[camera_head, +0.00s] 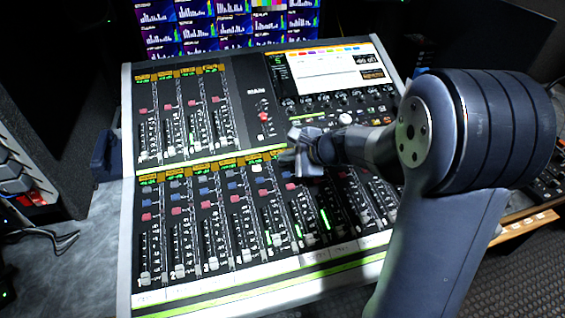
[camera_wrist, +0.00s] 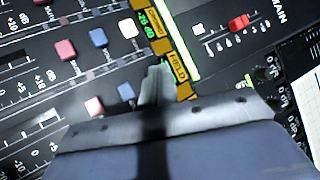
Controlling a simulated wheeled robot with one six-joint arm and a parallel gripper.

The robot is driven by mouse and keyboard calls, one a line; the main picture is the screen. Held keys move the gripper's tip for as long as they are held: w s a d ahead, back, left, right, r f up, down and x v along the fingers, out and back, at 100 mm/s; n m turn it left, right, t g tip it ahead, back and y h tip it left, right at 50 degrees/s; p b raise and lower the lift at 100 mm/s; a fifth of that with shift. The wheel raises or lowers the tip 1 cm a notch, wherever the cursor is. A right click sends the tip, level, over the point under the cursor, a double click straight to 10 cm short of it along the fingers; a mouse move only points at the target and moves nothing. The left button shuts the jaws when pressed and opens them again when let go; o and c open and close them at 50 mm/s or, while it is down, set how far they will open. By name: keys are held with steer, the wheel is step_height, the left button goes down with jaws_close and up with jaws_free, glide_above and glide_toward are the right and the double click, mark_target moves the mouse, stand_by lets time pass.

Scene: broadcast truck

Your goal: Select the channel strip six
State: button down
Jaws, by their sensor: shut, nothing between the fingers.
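The mixing console (camera_head: 128,215) fills the middle of the head view, with a lower row of channel strips. Counting from the left, channel strip six (camera_head: 303,211) runs below my gripper (camera_head: 292,155). Its blue and red buttons show, but its top is hidden by the gripper. The fifth strip's white button (camera_head: 257,168) is just left of the gripper and looks bright. In the wrist view, my gripper (camera_wrist: 157,73) is shut and empty over the orange label band.
The red main fader (camera_head: 263,117) stands above the strips, and it also shows in the wrist view (camera_wrist: 238,21). The console's screen (camera_head: 320,75) and a row of knobs lie at upper right. Monitors (camera_head: 225,25) stand behind. A dark cabinet (camera_head: 50,110) stands left.

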steer(key=shift+f, duration=0.3)
steer(key=shift+r, duration=0.15)
stand_by(0.4)
steer(key=shift+r+p, duration=0.35)
steer(key=shift+r, duration=0.35)
steer(key=shift+r, duration=0.1)
steer(key=r+p, duration=0.2)
steer(key=r, duration=0.1)
steer(key=r+p, duration=0.1)
steer(key=shift+s+d+r+p, duration=0.15)
steer(key=shift+s+r+p, duration=0.2)
steer(key=shift+s+p, duration=0.05)
stand_by(0.5)
